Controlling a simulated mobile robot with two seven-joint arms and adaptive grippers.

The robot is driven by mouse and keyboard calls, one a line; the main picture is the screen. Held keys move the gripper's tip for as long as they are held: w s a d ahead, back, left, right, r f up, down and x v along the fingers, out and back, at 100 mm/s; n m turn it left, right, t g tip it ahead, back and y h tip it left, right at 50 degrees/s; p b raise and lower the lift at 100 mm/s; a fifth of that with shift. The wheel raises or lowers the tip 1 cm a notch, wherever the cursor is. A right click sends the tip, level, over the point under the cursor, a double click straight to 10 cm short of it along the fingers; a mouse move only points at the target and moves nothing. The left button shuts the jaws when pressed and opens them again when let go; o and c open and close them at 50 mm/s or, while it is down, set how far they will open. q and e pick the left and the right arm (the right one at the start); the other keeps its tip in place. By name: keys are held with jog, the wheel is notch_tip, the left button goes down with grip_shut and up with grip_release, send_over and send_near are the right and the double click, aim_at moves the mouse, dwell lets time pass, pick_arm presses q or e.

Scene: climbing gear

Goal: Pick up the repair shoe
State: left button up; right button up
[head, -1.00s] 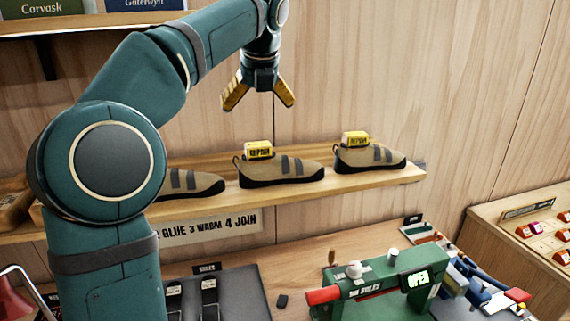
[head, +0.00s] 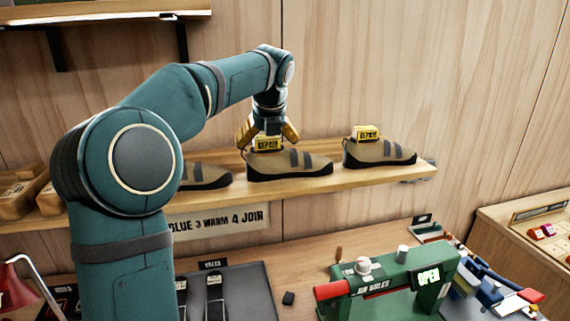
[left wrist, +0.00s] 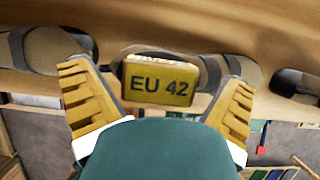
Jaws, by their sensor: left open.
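Several tan climbing shoes with dark straps and black soles stand on the wooden shelf. The middle shoe (head: 290,164) has a yellow tag block (head: 267,144) on its top; in the left wrist view that tag (left wrist: 160,82) reads "EU 42". My left gripper (head: 267,146) points down over the middle shoe, open, with its yellow fingers on either side of the tag. In the left wrist view the fingers (left wrist: 160,105) stand apart, with the tag between and beyond them. The right shoe (head: 380,153) also carries a yellow tag. The left shoe (head: 205,174) is partly hidden by my arm.
The wooden shelf (head: 390,178) runs along the wall. Below it stand a green machine (head: 395,285) with an "OPEN" display and a dark mat (head: 245,292). Wooden shoe forms (head: 22,195) lie at the shelf's left. The wall above the right shoe is clear.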

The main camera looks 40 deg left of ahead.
pick_arm(q)
jog(key=shift+c, duration=0.3)
jog(key=c, duration=1.3)
jog(key=shift+r, duration=0.1)
